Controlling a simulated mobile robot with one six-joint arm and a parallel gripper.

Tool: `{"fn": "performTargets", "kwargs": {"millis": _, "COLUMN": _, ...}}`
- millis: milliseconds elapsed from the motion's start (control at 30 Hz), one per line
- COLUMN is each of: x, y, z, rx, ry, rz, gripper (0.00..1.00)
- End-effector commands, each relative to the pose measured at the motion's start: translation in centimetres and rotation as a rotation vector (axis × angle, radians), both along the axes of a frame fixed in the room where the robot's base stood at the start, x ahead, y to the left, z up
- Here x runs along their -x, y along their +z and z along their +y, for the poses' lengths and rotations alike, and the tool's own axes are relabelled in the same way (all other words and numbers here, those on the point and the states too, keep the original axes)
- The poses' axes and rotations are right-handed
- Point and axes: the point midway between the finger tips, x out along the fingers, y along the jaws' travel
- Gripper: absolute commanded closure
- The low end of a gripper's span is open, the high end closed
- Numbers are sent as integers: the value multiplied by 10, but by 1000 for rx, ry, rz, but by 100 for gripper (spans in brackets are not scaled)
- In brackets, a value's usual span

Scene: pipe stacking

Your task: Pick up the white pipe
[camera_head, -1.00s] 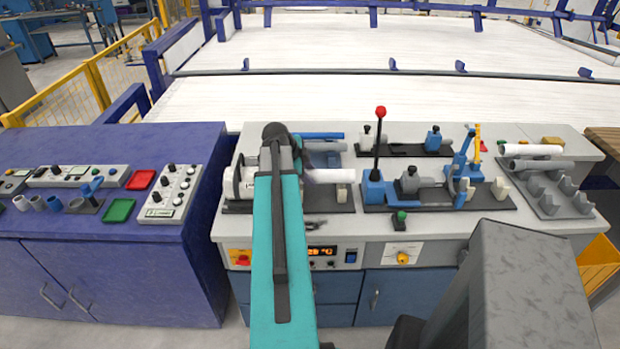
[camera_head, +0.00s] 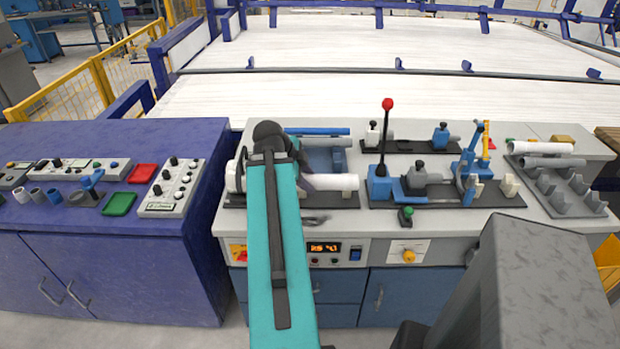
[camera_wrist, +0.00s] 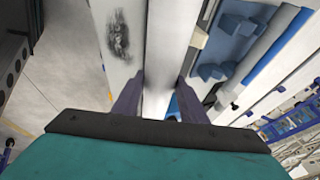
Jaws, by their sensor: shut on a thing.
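A white pipe (camera_head: 333,182) lies level on the left dark plate of the bench, its right end sticking out from behind my arm. It runs up the middle of the wrist view (camera_wrist: 160,60). My gripper (camera_wrist: 158,88) has one finger on each side of this pipe and is shut on it. In the head view my teal arm hides most of the gripper and the pipe's left part. I cannot tell whether the pipe is clear of the plate.
A blue pipe (camera_head: 318,131) lies behind. A red-knobbed lever (camera_head: 387,105) and clamps on a dark plate (camera_head: 500,201) stand to the right. Another white pipe (camera_head: 528,146) lies at the grey rack (camera_head: 560,204). A blue cabinet (camera_head: 130,215) stands left.

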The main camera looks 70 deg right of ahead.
Motion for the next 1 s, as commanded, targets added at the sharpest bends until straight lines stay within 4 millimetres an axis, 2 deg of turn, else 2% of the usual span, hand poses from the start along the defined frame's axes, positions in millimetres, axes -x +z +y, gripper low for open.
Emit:
{"fn": "performTargets", "kwargs": {"millis": 33, "x": 0, "y": -4, "z": 1, "rx": 2, "ry": 0, "rz": -1, "gripper": 87}}
{"fn": "performTargets", "kwargs": {"millis": 1000, "x": 5, "y": -1, "z": 36, "rx": 1, "ry": -1, "rz": 0, "gripper": 87}}
